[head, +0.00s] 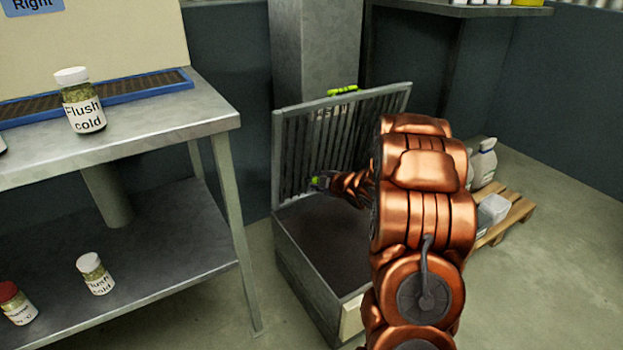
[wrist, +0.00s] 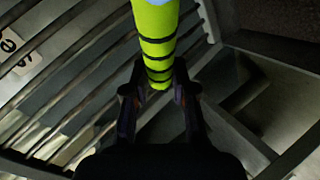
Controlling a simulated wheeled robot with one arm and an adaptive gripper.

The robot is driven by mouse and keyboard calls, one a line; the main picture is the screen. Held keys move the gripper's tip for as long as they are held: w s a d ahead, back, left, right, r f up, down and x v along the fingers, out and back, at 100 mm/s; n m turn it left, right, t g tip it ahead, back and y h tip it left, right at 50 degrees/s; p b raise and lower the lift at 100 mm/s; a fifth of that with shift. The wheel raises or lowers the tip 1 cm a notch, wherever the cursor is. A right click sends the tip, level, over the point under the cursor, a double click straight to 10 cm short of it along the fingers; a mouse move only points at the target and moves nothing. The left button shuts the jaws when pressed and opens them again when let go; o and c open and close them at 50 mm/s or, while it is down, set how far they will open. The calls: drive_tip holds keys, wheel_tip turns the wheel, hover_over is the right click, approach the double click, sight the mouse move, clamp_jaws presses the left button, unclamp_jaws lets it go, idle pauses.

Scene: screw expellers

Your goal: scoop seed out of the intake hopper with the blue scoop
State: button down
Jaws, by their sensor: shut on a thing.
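The intake hopper (head: 296,284) is a grey metal box on the floor, with dark contents (head: 318,238), apparently seed. Its slatted grate (head: 277,150) stands raised at the back, with a yellow-green handle (head: 343,91) on its top edge. In the wrist view my gripper (wrist: 159,88) is shut on a yellow-green handle with black bands (wrist: 155,20); a bit of light blue shows at its upper end, which fits the blue scoop. The scoop's bowl is not visible. In the head view my gripper (head: 322,183) is above the hopper, in front of the grate; my arm hides part of both.
A metal table (head: 165,120) at left carries a "Flush cold" jar (head: 82,103) and a blue-edged tray (head: 145,84). Its lower shelf (head: 150,240) holds more jars. A wooden pallet (head: 515,211) with white containers (head: 484,162) lies right. A grey column (head: 315,45) stands behind the hopper.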

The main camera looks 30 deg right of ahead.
drive_tip(key=shift+s+d+f+m+t+y+p, duration=0.25)
drive_tip(key=shift+s+d+f+m+t+p, duration=0.15)
drive_tip(key=shift+d+p, duration=0.35)
drive_tip(key=shift+s+d+f+m+t+y+p, duration=0.35)
drive_tip(key=shift+s+d+f+p, duration=0.15)
drive_tip(key=shift+d+p, duration=0.2)
drive_tip(key=shift+s+d+f+m+t+y+p, duration=0.2)
drive_tip(key=shift+s+d+f+m+t+p, duration=0.15)
drive_tip(key=shift+s+d+p, duration=0.25)
wheel_tip(320, 180, down, 12)
drive_tip(key=d+b, duration=0.1)
drive_tip(key=b, duration=0.2)
drive_tip(key=shift+s+d+f, duration=0.25)
drive_tip(key=shift+s+d, duration=0.15)
drive_tip(key=shift+f+b, duration=0.5)
drive_tip(key=shift+f, duration=1.1)
idle(1.3)
